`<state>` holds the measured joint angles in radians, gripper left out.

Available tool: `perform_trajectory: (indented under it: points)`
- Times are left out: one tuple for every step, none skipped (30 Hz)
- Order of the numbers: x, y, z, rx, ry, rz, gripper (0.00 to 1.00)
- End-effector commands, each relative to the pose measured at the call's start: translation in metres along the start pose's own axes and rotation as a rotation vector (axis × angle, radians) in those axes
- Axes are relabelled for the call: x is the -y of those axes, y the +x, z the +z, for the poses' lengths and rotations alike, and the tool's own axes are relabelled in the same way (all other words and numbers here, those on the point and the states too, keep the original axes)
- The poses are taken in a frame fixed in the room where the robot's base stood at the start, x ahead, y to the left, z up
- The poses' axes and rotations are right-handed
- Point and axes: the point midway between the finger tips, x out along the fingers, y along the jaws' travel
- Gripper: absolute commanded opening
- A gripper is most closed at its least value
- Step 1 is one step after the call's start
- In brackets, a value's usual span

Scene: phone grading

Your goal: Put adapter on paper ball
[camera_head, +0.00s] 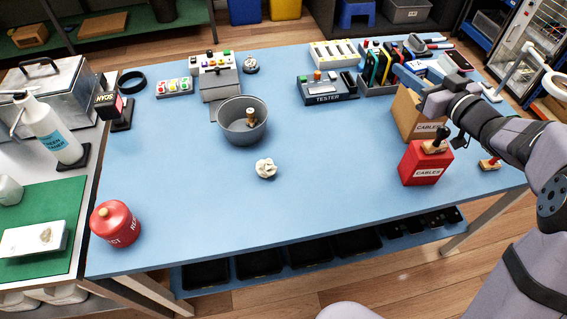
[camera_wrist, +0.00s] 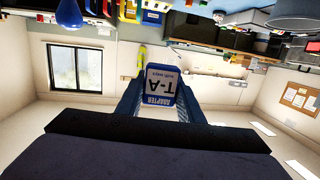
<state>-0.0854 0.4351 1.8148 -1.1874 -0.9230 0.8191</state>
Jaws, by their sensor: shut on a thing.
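The paper ball (camera_head: 265,168), white and crumpled, lies on the bare middle of the blue table, in front of the grey bowl. My gripper (camera_head: 406,76) is high over the right part of the table, well to the right of and behind the ball in the picture. In the wrist view my gripper (camera_wrist: 160,105) is shut on the adapter (camera_wrist: 162,86), a blue and white block lettered "ADAPTER T-A", which appears upside down there. In the head view I cannot clearly make out the adapter at the fingertips. The ball is not seen in the wrist view.
The grey bowl (camera_head: 243,128) holds a small brown piece. A red lidded can (camera_head: 116,224) stands at the front left. A red box (camera_head: 425,166) and a cardboard box (camera_head: 406,116) stand below my arm. The table (camera_head: 330,190) is clear around the ball.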

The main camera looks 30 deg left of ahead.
Motion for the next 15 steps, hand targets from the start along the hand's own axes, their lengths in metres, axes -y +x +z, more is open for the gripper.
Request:
perform_trajectory:
  points:
    - [0.026,0.011,0.0,-0.001,-0.009,-0.047,0.12]
    - [0.04,0.015,-0.001,-0.001,-0.012,-0.071,0.12]
    - [0.059,0.021,-0.001,-0.001,-0.017,-0.104,0.12]
    - [0.073,0.025,-0.002,-0.001,-0.02,-0.128,0.12]
    - [0.087,0.029,-0.003,-0.002,-0.024,-0.153,0.12]
    - [0.106,0.034,-0.003,-0.002,-0.029,-0.187,0.12]
    - [0.121,0.036,-0.003,-0.001,-0.033,-0.212,0.12]
    - [0.135,0.039,-0.004,-0.001,-0.036,-0.237,0.12]
    - [0.155,0.042,-0.004,-0.001,-0.041,-0.27,0.12]
    - [0.17,0.043,-0.004,-0.001,-0.044,-0.296,0.12]
    - [0.185,0.044,-0.004,-0.001,-0.048,-0.322,0.12]
    - [0.204,0.045,-0.004,-0.001,-0.053,-0.355,0.12]
    - [0.218,0.046,-0.004,-0.001,-0.057,-0.38,0.12]
    - [0.232,0.046,-0.004,-0.001,-0.06,-0.404,0.12]
    - [0.25,0.045,-0.004,-0.001,-0.065,-0.434,0.12]
